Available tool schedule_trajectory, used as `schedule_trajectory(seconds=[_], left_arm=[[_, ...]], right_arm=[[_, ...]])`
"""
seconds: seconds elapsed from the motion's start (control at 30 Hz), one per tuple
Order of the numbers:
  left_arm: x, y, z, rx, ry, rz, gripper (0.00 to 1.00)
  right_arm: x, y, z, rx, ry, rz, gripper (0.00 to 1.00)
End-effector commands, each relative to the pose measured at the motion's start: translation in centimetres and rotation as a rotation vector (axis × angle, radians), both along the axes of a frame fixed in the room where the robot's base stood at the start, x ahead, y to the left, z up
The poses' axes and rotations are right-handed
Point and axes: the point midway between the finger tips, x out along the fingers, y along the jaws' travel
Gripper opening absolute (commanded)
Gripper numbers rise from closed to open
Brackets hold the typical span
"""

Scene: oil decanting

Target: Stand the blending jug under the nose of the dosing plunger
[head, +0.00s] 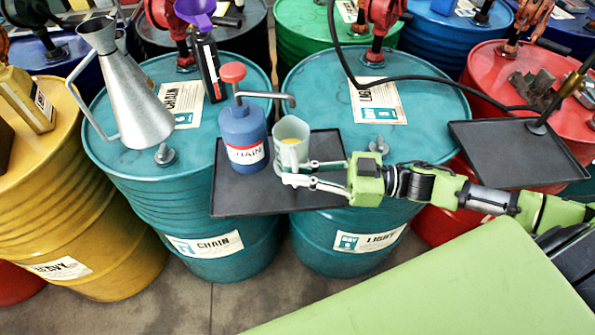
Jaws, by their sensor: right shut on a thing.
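The dosing plunger (244,134) is a blue bottle with a red knob and a grey nose (284,98) that points right and bends down. The jug is upright just right of the bottle, its mouth close below the nose tip. I cannot tell whether its base touches the black tray (250,198). My left gripper is out of view.
The tray bridges two teal drums (370,95). A metal oil can (135,98) and a dark bottle with a purple funnel (203,50) stand on the left drum. A black hose (410,78) crosses the right drum. A second black tray (505,150) is at right.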

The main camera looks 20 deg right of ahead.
Motion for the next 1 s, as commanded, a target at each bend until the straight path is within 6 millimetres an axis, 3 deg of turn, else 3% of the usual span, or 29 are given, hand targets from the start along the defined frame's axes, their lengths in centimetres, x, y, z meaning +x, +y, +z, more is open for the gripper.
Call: schedule_trajectory(seconds=[0.2,0.23,0.27,0.3,0.67,1.0], left_arm=[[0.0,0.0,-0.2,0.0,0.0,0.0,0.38],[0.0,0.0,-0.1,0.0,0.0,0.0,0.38],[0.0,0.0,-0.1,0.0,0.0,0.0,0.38],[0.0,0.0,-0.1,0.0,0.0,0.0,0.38],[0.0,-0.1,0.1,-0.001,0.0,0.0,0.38],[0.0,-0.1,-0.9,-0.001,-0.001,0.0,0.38]], right_arm=[[0.0,0.0,-0.3,0.001,-0.002,0.001,0.0],[0.0,0.0,-0.3,0.0,0.001,0.0,0.16],[0.0,0.0,-0.3,0.0,0.001,0.0,0.24],[0.0,0.0,-0.3,0.0,0.001,0.0,0.25],[0.0,0.0,0.1,0.0,0.0,0.0,0.25],[-2.4,-4.5,-0.4,-0.006,0.008,0.0,0.25]])
